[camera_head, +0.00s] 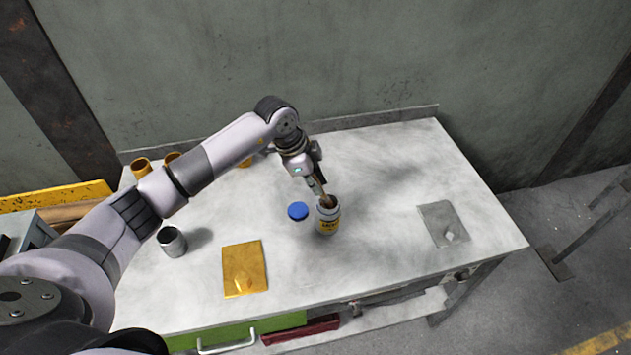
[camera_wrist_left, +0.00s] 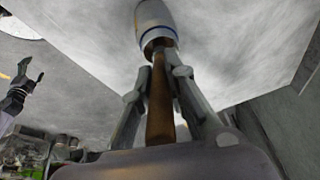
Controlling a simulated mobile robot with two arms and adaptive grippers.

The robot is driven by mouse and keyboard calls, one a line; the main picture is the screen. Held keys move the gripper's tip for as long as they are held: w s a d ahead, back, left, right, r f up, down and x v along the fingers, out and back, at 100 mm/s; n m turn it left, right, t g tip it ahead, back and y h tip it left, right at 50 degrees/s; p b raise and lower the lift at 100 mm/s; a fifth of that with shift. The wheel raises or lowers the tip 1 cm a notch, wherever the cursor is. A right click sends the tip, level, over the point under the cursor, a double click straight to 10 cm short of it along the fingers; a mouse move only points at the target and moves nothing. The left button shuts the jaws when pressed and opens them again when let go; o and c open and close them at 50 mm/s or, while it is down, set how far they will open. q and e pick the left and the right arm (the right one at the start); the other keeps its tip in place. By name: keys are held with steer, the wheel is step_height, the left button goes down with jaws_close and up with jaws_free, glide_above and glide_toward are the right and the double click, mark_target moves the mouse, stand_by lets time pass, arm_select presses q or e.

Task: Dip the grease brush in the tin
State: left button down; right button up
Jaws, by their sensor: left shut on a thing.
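The tin (camera_head: 328,225), a pale jar with a yellow label, stands upright on the table. My left gripper (camera_head: 318,186) is just above it, shut on the brown handle of the grease brush (camera_head: 326,201). The brush points down into the tin's mouth, and its bristle end is hidden inside. In the left wrist view the brush handle (camera_wrist_left: 160,105) runs between my fingers to the tin (camera_wrist_left: 155,22). I cannot tell how deep the bristles sit. My right gripper (camera_wrist_left: 22,85) shows at the left edge of that view, its fingers apart and empty.
A blue lid (camera_head: 298,211) lies just left of the tin. A yellow plate (camera_head: 245,268), a metal cup (camera_head: 172,241) and a grey plate (camera_head: 442,222) are on the table (camera_head: 380,270). Brass cylinders (camera_head: 140,167) stand at the back left. The table's back right is clear.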

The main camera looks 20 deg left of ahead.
stand_by(0.5)
arm_select(q)
step_height(320, 180, up, 7)
steer(key=p, duration=0.6)
stand_by(0.8)
